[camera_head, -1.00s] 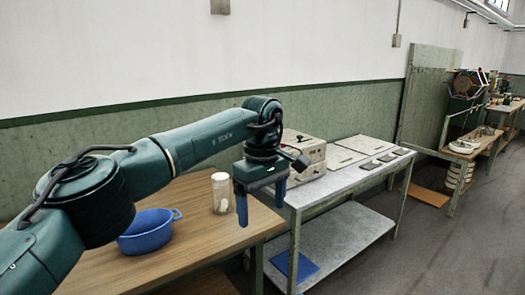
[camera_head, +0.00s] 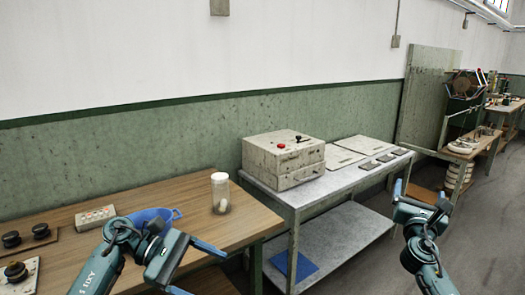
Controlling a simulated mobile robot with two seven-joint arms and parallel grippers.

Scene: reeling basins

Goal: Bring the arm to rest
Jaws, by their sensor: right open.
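My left gripper (camera_head: 208,275) is low in the view, at the front edge of the wooden table. Its two blue fingers are apart with nothing seen between them, and the lower finger is partly cut off by the picture's edge. My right gripper (camera_head: 420,190) is raised at the right, over the floor beside the metal table. Its fingers are apart and empty. Both forearms come up from the bottom edge and are bent.
The wooden table (camera_head: 120,194) holds a blue basin (camera_head: 165,213) partly behind my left arm, a jar (camera_head: 220,192) with white contents, and a button box (camera_head: 95,216). A metal table (camera_head: 325,186) carries a grey box (camera_head: 284,160). Floor is clear at right.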

